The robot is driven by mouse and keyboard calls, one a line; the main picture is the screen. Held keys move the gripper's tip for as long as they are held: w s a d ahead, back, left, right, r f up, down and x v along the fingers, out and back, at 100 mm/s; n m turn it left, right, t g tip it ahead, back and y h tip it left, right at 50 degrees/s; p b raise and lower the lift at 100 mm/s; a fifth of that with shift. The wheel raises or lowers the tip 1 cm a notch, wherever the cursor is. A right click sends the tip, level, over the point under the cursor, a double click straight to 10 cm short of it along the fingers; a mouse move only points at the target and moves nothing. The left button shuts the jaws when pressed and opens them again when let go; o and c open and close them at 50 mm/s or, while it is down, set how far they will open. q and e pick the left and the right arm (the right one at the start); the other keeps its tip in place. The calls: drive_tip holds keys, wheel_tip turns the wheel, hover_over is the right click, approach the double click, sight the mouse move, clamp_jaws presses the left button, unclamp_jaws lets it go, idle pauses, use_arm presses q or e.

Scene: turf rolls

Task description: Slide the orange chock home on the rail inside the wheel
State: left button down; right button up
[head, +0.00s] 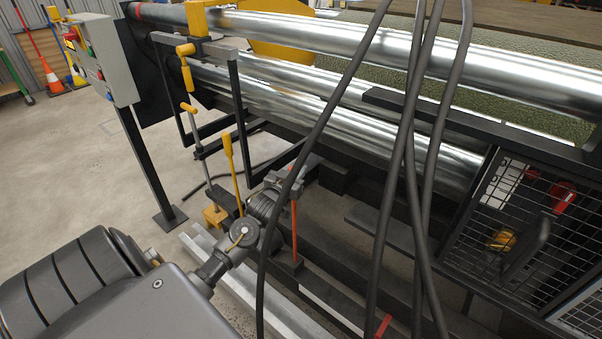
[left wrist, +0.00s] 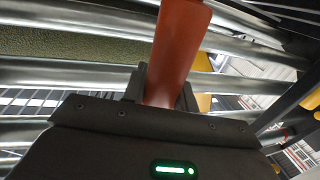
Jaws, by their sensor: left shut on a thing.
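An orange upright piece (head: 294,232), seemingly the chock or its handle, stands over a dark rail (head: 325,298) low on the machine. My left gripper (head: 288,192) is at its upper part, partly hidden by its own wrist and a hanging cable. In the left wrist view the orange piece (left wrist: 181,45) rises from between the jaws, and the left gripper (left wrist: 160,92) is shut on it. The lower end of the piece is dim, and I cannot tell how it sits on the rail. No wheel can be made out clearly. My right gripper is not in view.
Shiny steel rollers (head: 400,62) run across above the gripper. Dark cables (head: 410,170) hang in front. A yellow lever (head: 231,165) and yellow block (head: 214,215) stand left of the gripper. A mesh guard (head: 500,235) closes the right. A red mark (head: 383,325) lies lower right. Open floor is left.

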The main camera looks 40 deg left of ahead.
use_arm(q)
drive_tip(key=shift+a+r, duration=0.2)
drive_tip(key=shift+a, duration=0.9)
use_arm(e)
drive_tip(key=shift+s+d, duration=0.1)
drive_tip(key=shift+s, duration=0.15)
use_arm(q)
drive_tip(key=c, duration=1.2)
unclamp_jaws()
drive_tip(key=shift+o, duration=0.9)
drive_tip(key=shift+f, duration=0.1)
drive_tip(key=shift+s+f, duration=0.1)
drive_tip(key=shift+f, duration=0.1)
drive_tip(key=p+v, duration=0.1)
drive_tip(key=v, duration=0.9)
drive_tip(key=shift+s+r, duration=0.2)
drive_tip(key=shift+s, duration=0.1)
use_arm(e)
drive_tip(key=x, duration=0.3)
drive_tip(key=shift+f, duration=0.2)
